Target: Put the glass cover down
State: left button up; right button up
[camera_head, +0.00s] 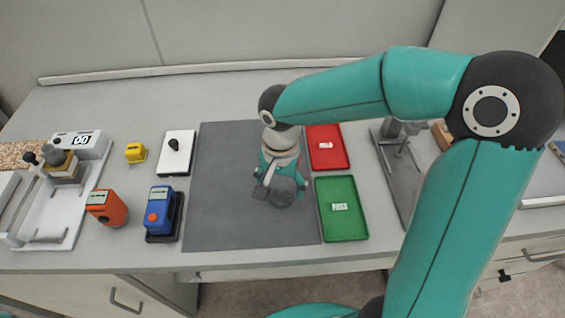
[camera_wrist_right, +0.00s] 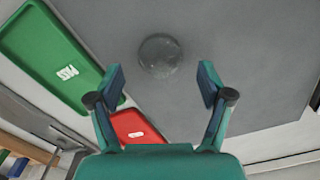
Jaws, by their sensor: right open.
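The glass cover (camera_wrist_right: 160,56) is a clear round disc lying on the dark grey mat (camera_head: 225,215). In the wrist view it lies beyond my right fingertips, roughly centred between them, with a gap all round. In the head view a dark round shape, the cover (camera_head: 283,192), shows by the gripper, partly hidden by it. My right gripper (camera_head: 279,188) points down over the right half of the mat. Its two fingers are spread and empty; they also show in the right wrist view (camera_wrist_right: 161,84). My left gripper is not in view.
A green tray (camera_head: 341,226) and a red tray (camera_head: 327,160) lie right of the mat, with a metal stand (camera_head: 401,160) beyond. Left are a blue device (camera_head: 160,211), an orange device (camera_head: 105,208), a white block (camera_head: 176,153) and a yellow block (camera_head: 136,153). The mat's left half is clear.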

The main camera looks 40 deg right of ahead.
aim_at(281, 189)
notch_tip(281, 189, up, 9)
dwell(0.3)
dwell(0.5)
